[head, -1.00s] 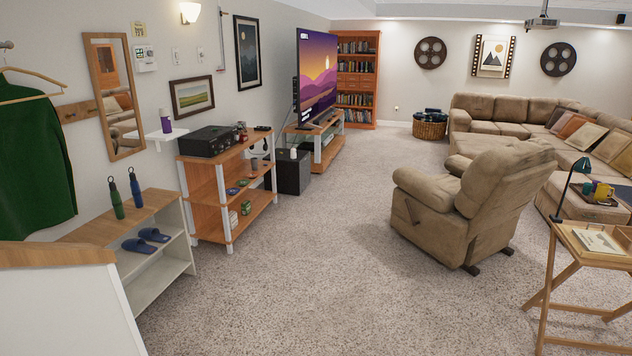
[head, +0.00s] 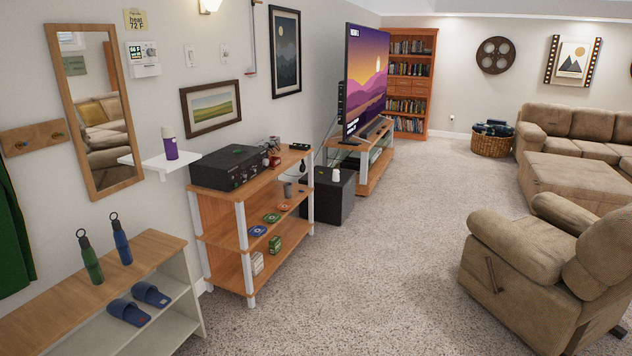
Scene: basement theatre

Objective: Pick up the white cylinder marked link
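A small white cylinder (head: 336,175) stands upright on top of a black box (head: 334,204) on the floor, between the wooden shelf unit and the TV stand. It is far off, and any marking on it is too small to read. Neither of my grippers shows in the head view.
A wooden shelf unit (head: 222,248) with white legs bears a black receiver (head: 228,167) and small items. A low shoe bench (head: 100,265) with two bottles is at the lower left. A recliner (head: 545,262) is at the right. Carpet (head: 385,260) between is clear.

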